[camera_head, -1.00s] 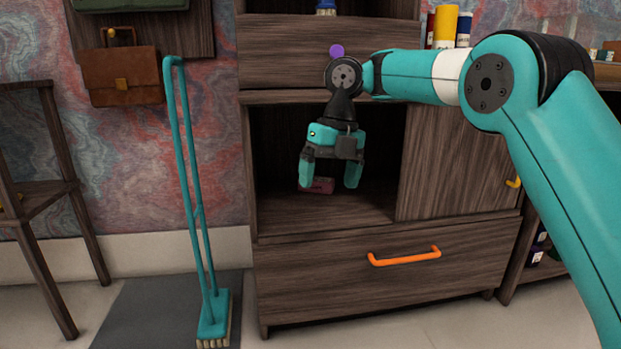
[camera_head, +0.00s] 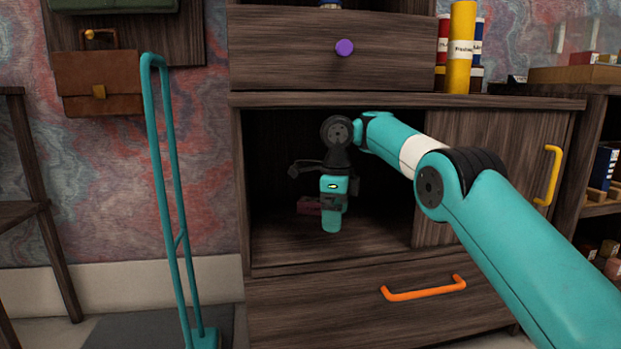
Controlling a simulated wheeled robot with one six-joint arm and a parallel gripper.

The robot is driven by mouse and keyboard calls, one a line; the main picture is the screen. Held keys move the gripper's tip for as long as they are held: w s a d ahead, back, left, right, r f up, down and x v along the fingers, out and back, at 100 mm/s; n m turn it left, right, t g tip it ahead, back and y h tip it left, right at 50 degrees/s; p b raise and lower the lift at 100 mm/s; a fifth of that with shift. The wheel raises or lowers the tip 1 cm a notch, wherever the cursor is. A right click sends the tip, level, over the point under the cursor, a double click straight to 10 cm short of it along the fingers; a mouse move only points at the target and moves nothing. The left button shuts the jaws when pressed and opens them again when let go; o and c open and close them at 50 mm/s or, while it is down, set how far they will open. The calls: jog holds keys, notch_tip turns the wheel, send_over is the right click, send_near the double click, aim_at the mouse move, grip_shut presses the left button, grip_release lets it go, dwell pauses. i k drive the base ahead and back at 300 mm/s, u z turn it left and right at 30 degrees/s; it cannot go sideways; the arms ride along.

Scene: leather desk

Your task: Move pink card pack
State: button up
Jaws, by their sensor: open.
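The pink card pack (camera_head: 309,206) is a small dark pink box on the floor of the open cubby (camera_head: 290,240), partly hidden behind my gripper. My gripper (camera_head: 332,228) points down inside the cubby opening, in front of and just right of the pack. I see it side-on, so one teal finger covers the other. It is open and appears to hold nothing. Whether it touches the pack cannot be told.
A drawer with a purple knob (camera_head: 344,47) is above the cubby, and one with an orange handle (camera_head: 424,288) below. A closed door with a yellow handle (camera_head: 549,176) is to the right.

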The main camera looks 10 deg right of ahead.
aim_at(305, 204)
jog(key=i, duration=0.85)
